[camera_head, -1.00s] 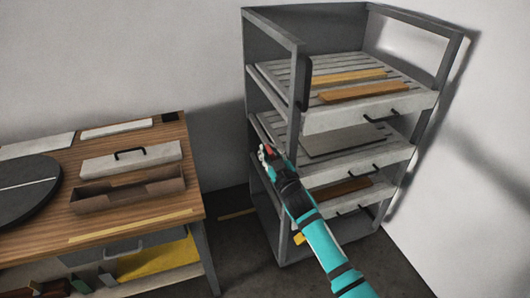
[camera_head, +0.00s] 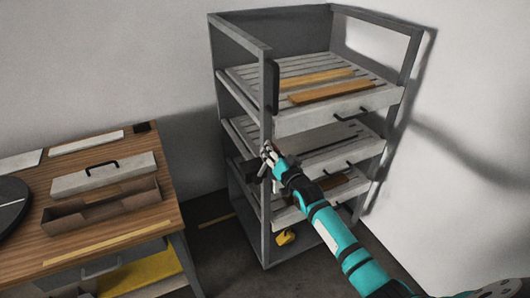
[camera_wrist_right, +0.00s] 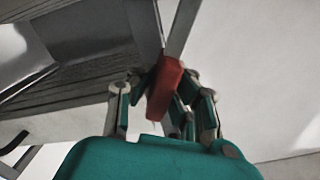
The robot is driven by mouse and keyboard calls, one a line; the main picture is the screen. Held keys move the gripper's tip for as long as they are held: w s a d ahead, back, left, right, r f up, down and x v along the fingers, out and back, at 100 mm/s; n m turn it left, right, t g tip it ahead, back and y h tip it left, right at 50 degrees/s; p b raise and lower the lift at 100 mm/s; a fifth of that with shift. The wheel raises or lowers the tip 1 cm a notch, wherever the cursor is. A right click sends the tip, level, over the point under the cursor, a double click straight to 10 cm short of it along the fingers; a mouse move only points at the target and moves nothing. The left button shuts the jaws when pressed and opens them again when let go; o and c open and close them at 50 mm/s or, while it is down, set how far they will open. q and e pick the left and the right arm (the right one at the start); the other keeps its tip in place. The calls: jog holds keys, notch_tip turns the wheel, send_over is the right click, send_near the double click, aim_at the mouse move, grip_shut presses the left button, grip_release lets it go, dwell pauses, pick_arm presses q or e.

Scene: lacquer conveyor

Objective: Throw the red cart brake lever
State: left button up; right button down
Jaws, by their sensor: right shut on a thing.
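The red brake lever (camera_wrist_right: 163,88) shows in the right wrist view, between the fingers of my right gripper (camera_wrist_right: 160,98). The gripper is shut on it. A flat metal bar runs up behind the lever. In the head view, my right gripper (camera_head: 268,152) is at the front left post of the grey rack cart (camera_head: 264,205), at middle-shelf height. There the lever is mostly hidden by the fingers. My left gripper is not in view.
The cart's slatted upper shelf (camera_head: 310,72) holds an orange-brown board (camera_head: 330,92) and a yellowish one. A wooden workbench (camera_head: 160,205) stands at left with an open brown box (camera_head: 100,212). A floor gap separates bench and cart. A white wall is at right.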

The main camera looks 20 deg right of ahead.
jog(key=shift+d+f+m, duration=0.45)
jog(key=shift+d+m, duration=0.05)
jog(key=shift+m, duration=0.2)
jog(key=c, duration=1.3)
grip_release()
jog(key=shift+d, duration=0.1)
jog(key=s, duration=1.2)
jog(key=shift+d, duration=0.15)
jog(key=shift+f, duration=0.1)
